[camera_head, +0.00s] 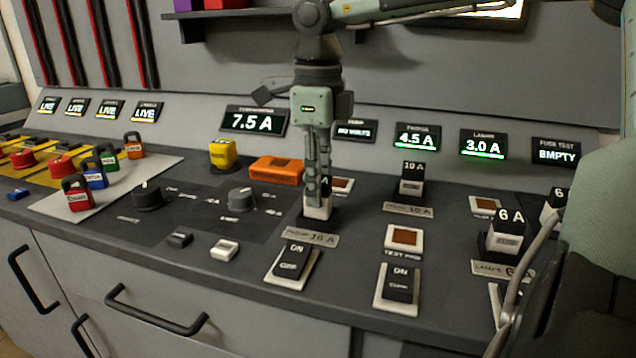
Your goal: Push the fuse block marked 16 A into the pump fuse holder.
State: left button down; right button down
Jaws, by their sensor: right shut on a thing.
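My right gripper (319,190) points straight down at the middle of the panel, shut on a small white-and-black fuse block (317,209). The block's marking is hidden by the fingers. It stands at the black pump fuse holder (322,223), directly behind a label plate (311,238) reading 16 A. I cannot tell how deep it sits in the holder. The small display (355,130) behind appears to read NO VOLTS. My left gripper is not in view.
A 10 A fuse block (411,182) and a 6 A fuse block (505,238) stand to the right. An orange case (277,170) lies close left of the gripper. Rocker switches (291,264) are in front. Padlocks (78,194) stand at left. The fuse test display (556,155) reads EMPTY.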

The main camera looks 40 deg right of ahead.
dwell(0.7)
jog(key=shift+f+b, duration=0.65)
jog(key=shift+f, duration=0.05)
jog(key=c, duration=1.5)
grip_release()
jog(key=shift+c, duration=0.2)
jog(key=shift+r, duration=0.15)
jog(key=shift+r+p, duration=1.9)
jog(key=shift+r, duration=3.55)
jog(key=shift+f, duration=0.1)
